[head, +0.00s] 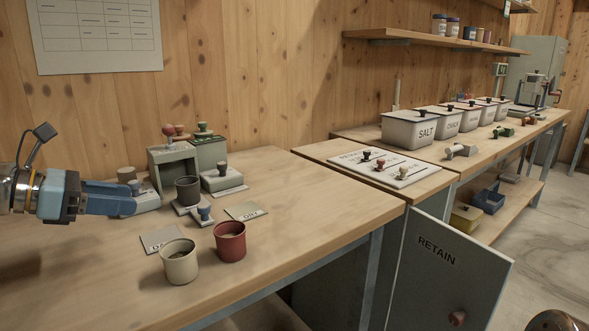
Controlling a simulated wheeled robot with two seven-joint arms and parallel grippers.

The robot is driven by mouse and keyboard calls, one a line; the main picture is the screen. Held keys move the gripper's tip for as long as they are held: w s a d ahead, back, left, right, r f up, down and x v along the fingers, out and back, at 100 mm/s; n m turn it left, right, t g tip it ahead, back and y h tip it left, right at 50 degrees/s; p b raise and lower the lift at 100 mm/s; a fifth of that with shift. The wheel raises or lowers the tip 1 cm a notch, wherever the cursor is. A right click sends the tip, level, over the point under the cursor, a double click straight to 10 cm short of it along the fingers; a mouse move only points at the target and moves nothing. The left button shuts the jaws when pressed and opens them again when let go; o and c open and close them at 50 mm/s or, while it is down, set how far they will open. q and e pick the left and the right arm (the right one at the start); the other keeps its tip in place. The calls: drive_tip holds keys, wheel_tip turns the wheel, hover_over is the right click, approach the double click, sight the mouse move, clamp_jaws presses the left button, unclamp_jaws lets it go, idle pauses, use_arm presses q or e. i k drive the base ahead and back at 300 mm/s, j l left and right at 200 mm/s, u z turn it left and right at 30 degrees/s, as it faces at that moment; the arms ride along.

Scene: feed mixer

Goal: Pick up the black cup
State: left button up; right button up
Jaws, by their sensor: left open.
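The black cup (188,190) stands upright on the wooden table, in front of a grey-green box stand. It seems to sit on or just behind a small pale holder. My left gripper (150,197) reaches in from the left, low over the table, its fingers pointing right toward the cup. The jaws are open, and a gap seems to lie between the fingertips and the cup. The fingers are partly lost against pale things behind them.
A cream cup (179,262) and a red cup (230,241) stand nearer the front edge. A grey card (161,239) and a green-grey card (245,211) lie flat. The grey-green stand (174,166) is close behind the cup. The table's right side is clear.

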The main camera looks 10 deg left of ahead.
sight(188, 188)
drive_tip(key=k+l, duration=0.45)
drive_tip(key=l, duration=0.25)
drive_tip(key=k+l, duration=0.25)
drive_tip(key=l, duration=0.1)
